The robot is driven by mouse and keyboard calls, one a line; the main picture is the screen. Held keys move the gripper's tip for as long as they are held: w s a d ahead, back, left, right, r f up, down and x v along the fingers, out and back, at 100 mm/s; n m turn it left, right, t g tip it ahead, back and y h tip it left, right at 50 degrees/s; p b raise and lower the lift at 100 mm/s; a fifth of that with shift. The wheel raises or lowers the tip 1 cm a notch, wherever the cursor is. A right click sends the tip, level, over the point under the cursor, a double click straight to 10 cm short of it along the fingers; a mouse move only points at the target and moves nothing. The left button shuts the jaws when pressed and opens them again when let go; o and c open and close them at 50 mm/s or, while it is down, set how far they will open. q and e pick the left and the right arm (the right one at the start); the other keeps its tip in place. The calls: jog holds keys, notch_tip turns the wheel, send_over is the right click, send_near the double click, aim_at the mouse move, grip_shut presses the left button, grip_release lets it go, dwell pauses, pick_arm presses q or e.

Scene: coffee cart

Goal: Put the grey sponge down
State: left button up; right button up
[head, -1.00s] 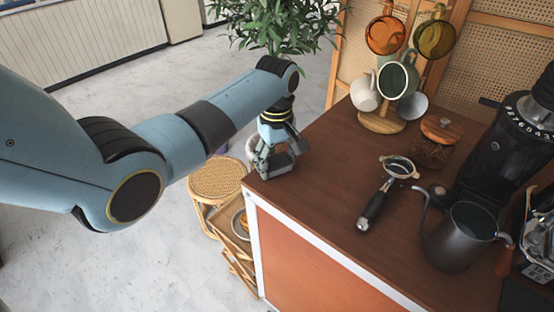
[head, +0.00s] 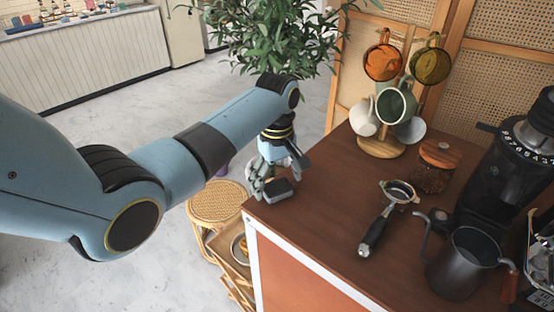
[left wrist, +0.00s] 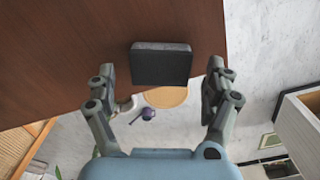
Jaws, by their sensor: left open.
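The grey sponge (head: 279,191) is a small dark block lying flat on the brown wooden counter (head: 310,225), close to its far left corner. In the left wrist view the sponge (left wrist: 161,64) lies between the spread fingers, with a clear gap on either side. My left gripper (head: 277,174) is open just above and around the sponge; its two fingers also show in the left wrist view (left wrist: 163,80). My right gripper is in neither view.
A portafilter (head: 386,217), a dark kettle (head: 465,262), a black grinder (head: 515,165), a wooden-lidded jar (head: 435,166) and a mug stand (head: 381,146) occupy the counter's right and back. A rattan stool (head: 216,203) stands beyond the left edge. The counter's front left is clear.

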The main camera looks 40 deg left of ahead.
aim_at(277, 186)
pick_arm(q)
notch_tip(277, 186, up, 10)
dwell(0.3)
dwell(0.3)
